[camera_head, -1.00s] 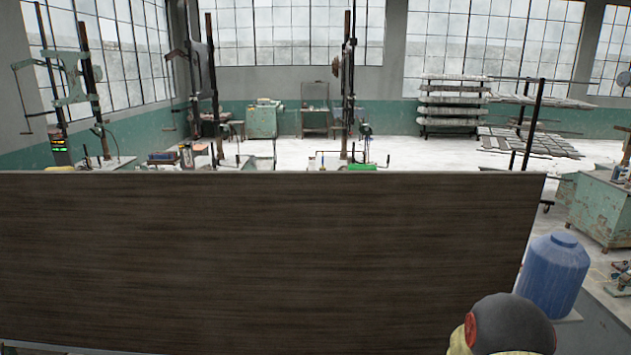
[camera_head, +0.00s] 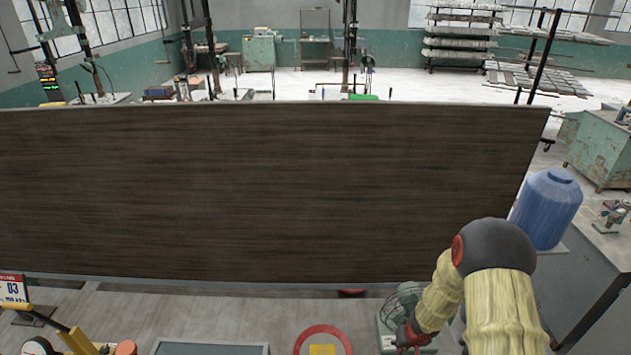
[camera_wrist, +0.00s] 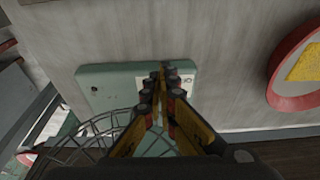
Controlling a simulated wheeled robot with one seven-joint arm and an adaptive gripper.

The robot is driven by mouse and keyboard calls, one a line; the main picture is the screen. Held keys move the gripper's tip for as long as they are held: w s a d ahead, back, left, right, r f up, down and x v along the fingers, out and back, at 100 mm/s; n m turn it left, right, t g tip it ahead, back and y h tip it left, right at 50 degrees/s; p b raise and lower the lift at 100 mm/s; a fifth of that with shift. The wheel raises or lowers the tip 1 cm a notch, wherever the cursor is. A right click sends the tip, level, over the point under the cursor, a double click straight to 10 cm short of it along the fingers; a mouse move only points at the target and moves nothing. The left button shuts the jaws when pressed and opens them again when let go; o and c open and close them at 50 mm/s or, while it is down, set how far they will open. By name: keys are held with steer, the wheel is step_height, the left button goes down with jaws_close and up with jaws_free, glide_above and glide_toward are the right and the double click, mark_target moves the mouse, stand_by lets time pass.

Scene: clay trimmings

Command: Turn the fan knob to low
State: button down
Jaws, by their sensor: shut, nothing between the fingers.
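The fan shows in the head view as a wire cage (camera_head: 402,300) on a pale green base (camera_head: 386,338) at the lower right of centre, partly behind my arm. In the wrist view the fan's green base (camera_wrist: 112,86) lies on the table, with the wire cage (camera_wrist: 95,140) at the lower left. My gripper (camera_wrist: 161,76) is shut and empty, its fingertips over the right part of the base, in front of a white panel (camera_wrist: 186,86). I cannot make out the knob; the fingers cover part of the panel. I cannot tell whether the fingertips touch it.
A red-rimmed round dish (camera_head: 322,332) with a yellow block (camera_head: 322,350) sits left of the fan. A dark board (camera_head: 250,190) closes off the table's back. A blue barrel (camera_head: 547,208) stands right.

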steer(key=shift+a, duration=0.25)
steer(key=shift+a+p, duration=0.3)
steer(key=shift+w+a, duration=0.1)
steer(key=shift+a, duration=0.05)
steer(key=shift+s+a, duration=0.15)
steer(key=shift+s, duration=0.2)
stand_by(0.4)
steer(key=w+p+v, duration=0.1)
steer(key=p+v, duration=0.4)
steer(key=shift+r+p, duration=0.35)
steer(key=shift+r, duration=0.2)
